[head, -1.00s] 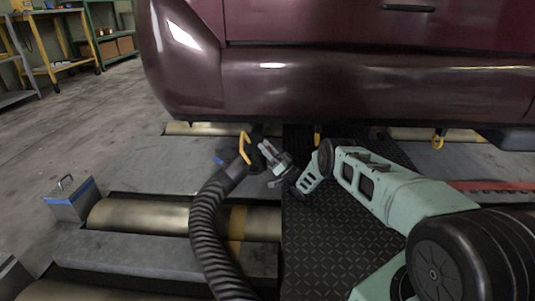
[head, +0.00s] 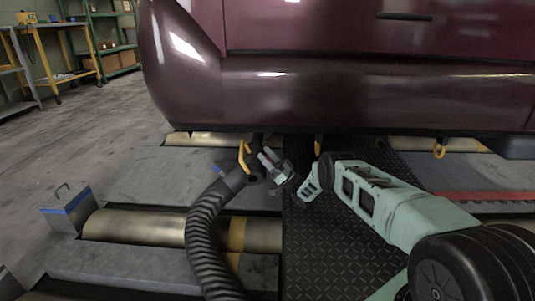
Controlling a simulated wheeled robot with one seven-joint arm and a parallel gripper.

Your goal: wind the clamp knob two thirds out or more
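My gripper (head: 270,162) is at the end of the pale green arm, low under the sill of the dark red car (head: 330,95). Its fingers are beside the head of a thick black ribbed hose (head: 207,235), which has a yellow handle (head: 243,158) and a small blue part (head: 219,170). The clamp knob is not clearly distinguishable; it may be the blue part or hidden by the gripper. The fingers are too small in view to tell whether they are open, shut, or touching the hose end.
Metal rollers (head: 135,227) lie in the floor deck at the left. A grey box with a blue band (head: 66,210) stands beside them. A black tread-plate strip (head: 335,250) runs beneath my arm. A yellow-framed bench (head: 60,55) stands far back left.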

